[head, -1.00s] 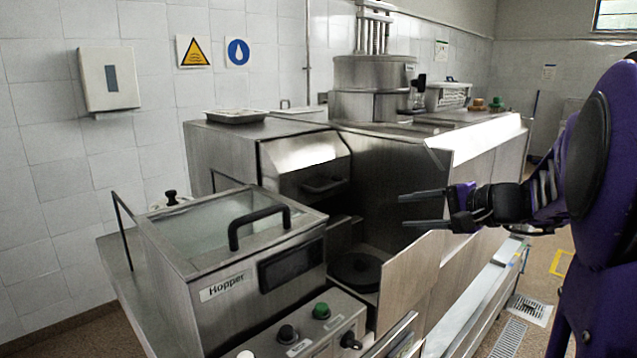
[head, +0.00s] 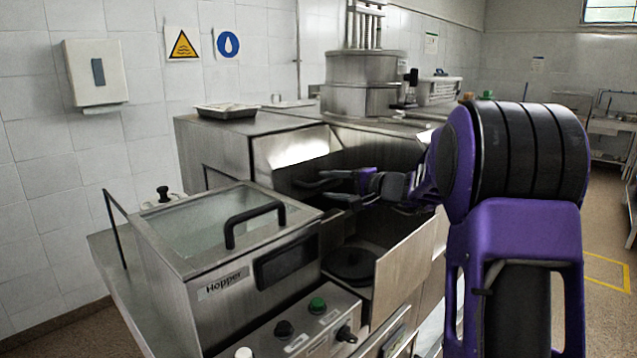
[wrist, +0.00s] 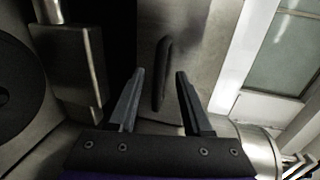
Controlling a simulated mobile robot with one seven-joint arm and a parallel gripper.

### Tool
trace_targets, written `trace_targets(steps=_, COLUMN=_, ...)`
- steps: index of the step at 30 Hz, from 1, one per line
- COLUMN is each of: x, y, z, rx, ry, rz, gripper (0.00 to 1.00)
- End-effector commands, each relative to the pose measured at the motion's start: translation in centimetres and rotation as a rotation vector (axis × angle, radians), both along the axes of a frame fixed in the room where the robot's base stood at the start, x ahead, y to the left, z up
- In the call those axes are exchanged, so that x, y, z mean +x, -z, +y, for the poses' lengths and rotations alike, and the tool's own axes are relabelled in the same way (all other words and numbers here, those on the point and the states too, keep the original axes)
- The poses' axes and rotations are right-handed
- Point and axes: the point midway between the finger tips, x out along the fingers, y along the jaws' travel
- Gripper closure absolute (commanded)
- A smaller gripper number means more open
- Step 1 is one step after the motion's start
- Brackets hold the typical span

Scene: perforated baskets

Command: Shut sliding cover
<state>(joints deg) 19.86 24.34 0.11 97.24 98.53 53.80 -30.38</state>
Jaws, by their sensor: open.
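A steel cover (head: 291,150) with a dark bar handle stands on the machine behind the hopper. The handle (wrist: 162,75) shows in the wrist view, lying between my finger lines. My gripper (head: 332,187) is open at the handle in the head view, and its two fingers (wrist: 158,88) are spread apart in the wrist view with nothing clasped. I cannot tell whether the fingertips touch the handle. The dark opening (head: 370,150) to the right of the cover is partly hidden by my arm.
The hopper (head: 205,295) with a glass lid and black handle (head: 254,225) stands in front left. A control panel with knobs (head: 300,318) and an upright steel plate (head: 403,265) lie near it. A round dark disc (head: 350,264) sits in the recess below my gripper.

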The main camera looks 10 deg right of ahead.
Motion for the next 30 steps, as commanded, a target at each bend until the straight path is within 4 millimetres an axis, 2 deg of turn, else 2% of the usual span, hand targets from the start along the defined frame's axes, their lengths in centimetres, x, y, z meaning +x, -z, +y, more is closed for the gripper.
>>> trace_targets(steps=3, x=1.7, y=0.4, z=1.2, rx=-0.001, ry=-0.002, rz=0.0, gripper=0.5)
trace_targets(steps=7, x=2.8, y=0.7, z=2.0, rx=-0.001, ry=-0.001, rz=0.0, gripper=0.5)
trace_targets(steps=19, x=3.5, y=0.9, z=2.4, rx=-0.002, ry=0.001, rz=0.0, gripper=0.5)
trace_targets(steps=20, x=3.5, y=0.9, z=2.4, rx=-0.001, ry=0.001, rz=-0.001, gripper=0.54)
trace_targets(steps=27, x=3.5, y=0.9, z=2.4, rx=-0.001, ry=0.0, rz=0.0, gripper=0.97)
trace_targets(steps=30, x=3.5, y=0.9, z=2.4, rx=-0.001, ry=0.0, rz=0.0, gripper=1.0)
